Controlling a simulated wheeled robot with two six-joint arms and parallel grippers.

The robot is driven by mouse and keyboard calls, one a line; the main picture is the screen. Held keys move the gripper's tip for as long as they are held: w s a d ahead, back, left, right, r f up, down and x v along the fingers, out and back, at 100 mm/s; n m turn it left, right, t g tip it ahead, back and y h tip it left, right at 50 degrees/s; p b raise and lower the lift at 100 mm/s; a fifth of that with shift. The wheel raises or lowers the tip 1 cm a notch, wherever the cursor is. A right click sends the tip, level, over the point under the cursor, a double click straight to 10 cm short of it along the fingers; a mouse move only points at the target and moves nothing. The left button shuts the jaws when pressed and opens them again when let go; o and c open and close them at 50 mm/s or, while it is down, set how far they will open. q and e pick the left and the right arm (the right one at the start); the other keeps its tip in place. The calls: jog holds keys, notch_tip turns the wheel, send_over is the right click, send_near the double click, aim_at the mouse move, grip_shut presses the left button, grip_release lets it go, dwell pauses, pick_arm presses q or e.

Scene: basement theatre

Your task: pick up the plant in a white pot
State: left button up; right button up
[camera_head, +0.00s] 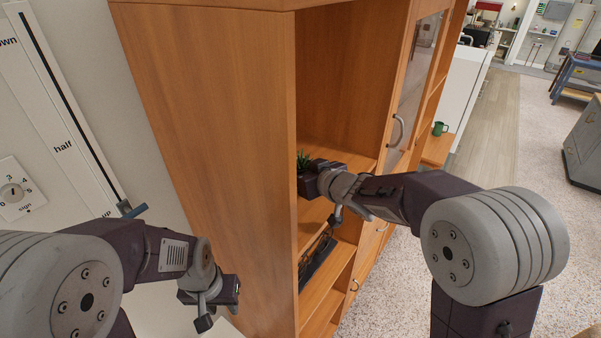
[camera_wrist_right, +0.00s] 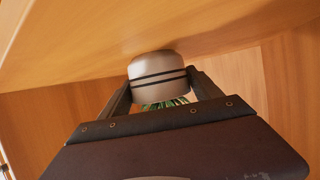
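The plant in a white pot (camera_wrist_right: 157,75) shows in the right wrist view, with dark bands round the pot and its green leaves partly hidden below. My right gripper (camera_wrist_right: 160,88) has a finger against each side of the pot, with no gap visible. In the head view, the plant's leaves (camera_head: 303,159) stick up at my right gripper (camera_head: 312,180), inside the wooden cabinet; the pot is hidden there. The pot's base is close to a shelf; I cannot tell whether it touches. My left gripper (camera_head: 215,307) is low at the cabinet's left side, apart from the plant.
The cabinet (camera_head: 215,120) has a tall side panel between my grippers, shelves, and a glass door (camera_head: 412,90) on the right. A dark object (camera_head: 318,262) sits on a lower shelf. A green mug (camera_head: 438,128) stands farther right. Carpet lies open at right.

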aim_at(302, 156)
jog(key=shift+w+a, duration=0.1)
jog(key=shift+w, duration=0.1)
jog(key=c, duration=1)
jog(key=shift+c, duration=0.2)
jog(key=shift+r, duration=0.2)
jog(key=shift+r+p, duration=0.4)
jog(key=shift+r, duration=0.35)
jog(key=r, duration=0.1)
jog(key=p, duration=0.1)
jog(key=r, duration=0.1)
jog(key=shift+s+d+r, duration=0.1)
jog(key=shift+d+r, duration=0.15)
jog(key=shift+r, duration=0.1)
jog(key=s+d+r+p, duration=0.4)
jog(key=d+r, duration=0.2)
jog(key=d, duration=0.4)
jog(key=shift+s+d, duration=0.15)
jog(key=shift+d, duration=0.1)
